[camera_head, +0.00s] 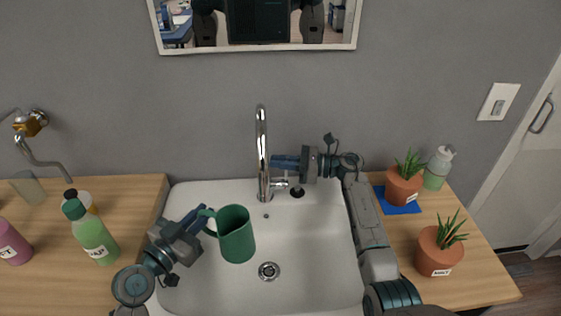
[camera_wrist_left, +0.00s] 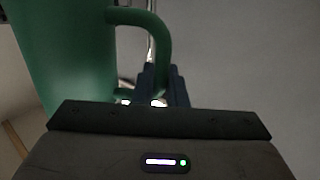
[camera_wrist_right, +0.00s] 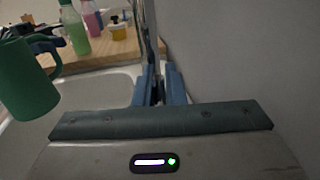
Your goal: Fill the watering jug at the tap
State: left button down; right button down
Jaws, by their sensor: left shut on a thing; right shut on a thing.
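The green watering jug (camera_head: 237,240) is held upright over the sink, left of and in front of the chrome tap (camera_head: 262,150). My left gripper (camera_head: 204,213) is shut on the jug's handle, which also shows in the left wrist view (camera_wrist_left: 160,45). My right gripper (camera_head: 275,162) is shut on the tap from its right side. In the right wrist view its blue fingers (camera_wrist_right: 159,82) meet at the chrome; exactly which part they grip is unclear. The jug (camera_wrist_right: 25,80) is at the left there. No water stream is visible. The jug's inside is dark.
The white sink basin (camera_head: 310,255) with a drain (camera_head: 268,271) is otherwise clear. Bottles, including a green one (camera_head: 92,235), stand on the left counter. Potted plants (camera_head: 437,252) stand on the right counter. Another brass-and-chrome tap (camera_head: 30,124) is on the wall at left.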

jog(key=shift+s+f+n+y, duration=0.25)
jog(key=shift+s+n, duration=0.5)
jog(key=shift+n, duration=0.3)
jog(key=shift+s+f+n+y, duration=0.2)
jog(key=shift+s+n, duration=0.55)
jog(key=shift+n, duration=0.35)
jog(key=shift+s+f+n+y, duration=0.15)
jog(key=shift+s+n+y, duration=0.1)
jog(key=shift+s+n, duration=0.65)
jog(key=shift+w, duration=0.15)
jog(key=c, duration=1.5)
grip_release()
jog(key=shift+d, duration=0.15)
jog(key=v, duration=0.7)
jog(key=shift+d, duration=0.15)
